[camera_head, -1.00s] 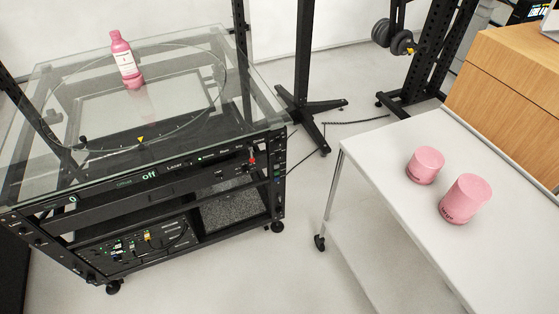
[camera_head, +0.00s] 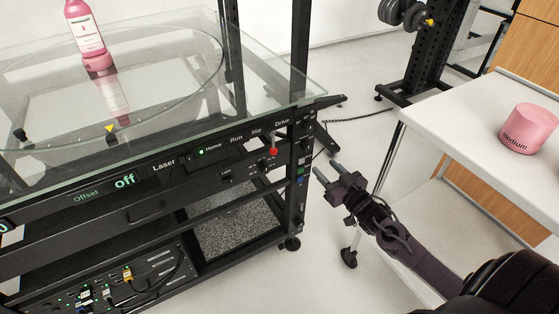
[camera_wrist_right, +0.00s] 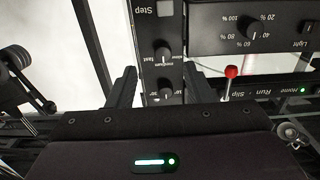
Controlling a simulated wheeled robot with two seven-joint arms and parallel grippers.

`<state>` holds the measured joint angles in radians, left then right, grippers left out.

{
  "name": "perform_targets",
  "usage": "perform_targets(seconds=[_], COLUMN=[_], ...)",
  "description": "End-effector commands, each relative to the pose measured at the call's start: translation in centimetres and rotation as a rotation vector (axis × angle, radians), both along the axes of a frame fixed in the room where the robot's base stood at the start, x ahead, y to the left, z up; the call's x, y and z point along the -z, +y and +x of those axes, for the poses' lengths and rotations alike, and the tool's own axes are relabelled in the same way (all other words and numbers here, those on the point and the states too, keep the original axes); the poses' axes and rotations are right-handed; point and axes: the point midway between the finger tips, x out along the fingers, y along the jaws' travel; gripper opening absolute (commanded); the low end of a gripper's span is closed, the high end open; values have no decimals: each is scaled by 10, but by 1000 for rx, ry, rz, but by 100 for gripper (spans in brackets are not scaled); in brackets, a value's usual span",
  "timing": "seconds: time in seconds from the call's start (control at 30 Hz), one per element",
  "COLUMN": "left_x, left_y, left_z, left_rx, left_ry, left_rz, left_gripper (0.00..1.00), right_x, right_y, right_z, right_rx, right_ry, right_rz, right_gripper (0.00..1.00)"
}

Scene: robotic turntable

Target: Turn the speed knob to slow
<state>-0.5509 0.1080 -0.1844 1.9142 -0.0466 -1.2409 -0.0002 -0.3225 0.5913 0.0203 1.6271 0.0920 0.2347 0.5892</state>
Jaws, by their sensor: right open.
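The speed knob (camera_wrist_right: 164,57) is a small dark knob on a black panel in the right wrist view. The inverted labels "medium" and "fast" stand beside it; its exact setting is too small to tell. My right gripper (camera_wrist_right: 158,78) is open and empty, its fingers to either side of the knob in that view and apart from it. In the head view my right gripper (camera_head: 328,172) is right of the turntable frame's corner post, which carries small controls (camera_head: 305,148) too small to read. My left gripper is not in view.
A second knob (camera_wrist_right: 166,95) sits close to the speed knob, and a light knob (camera_wrist_right: 253,32) is farther right. A red-tipped lever (camera_head: 273,151) sticks out of the front panel. A white table (camera_head: 450,125) with a pink "medium" cylinder (camera_head: 528,128) stands to the right.

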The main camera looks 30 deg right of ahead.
Motion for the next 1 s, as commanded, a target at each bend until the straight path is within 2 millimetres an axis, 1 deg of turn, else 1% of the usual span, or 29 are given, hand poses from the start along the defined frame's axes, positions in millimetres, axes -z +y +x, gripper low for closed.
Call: perform_targets(seconds=[0.17, 0.4, 0.6, 0.77, 1.0], left_x=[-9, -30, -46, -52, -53], left_y=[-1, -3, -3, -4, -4], left_z=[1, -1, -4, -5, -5], left_rx=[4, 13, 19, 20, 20], left_ry=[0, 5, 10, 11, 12], left_rz=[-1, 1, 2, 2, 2], left_gripper=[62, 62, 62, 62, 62], right_x=[-8, -7, -6, -7, -7], right_y=[3, 5, 7, 8, 8], right_z=[12, 48, 71, 79, 80], right_rx=[-11, -9, -9, -9, -9], right_ry=[-24, -24, -20, -19, -19], right_rz=[4, 4, 3, 3, 3], right_gripper=[46, 46, 46, 46, 46])
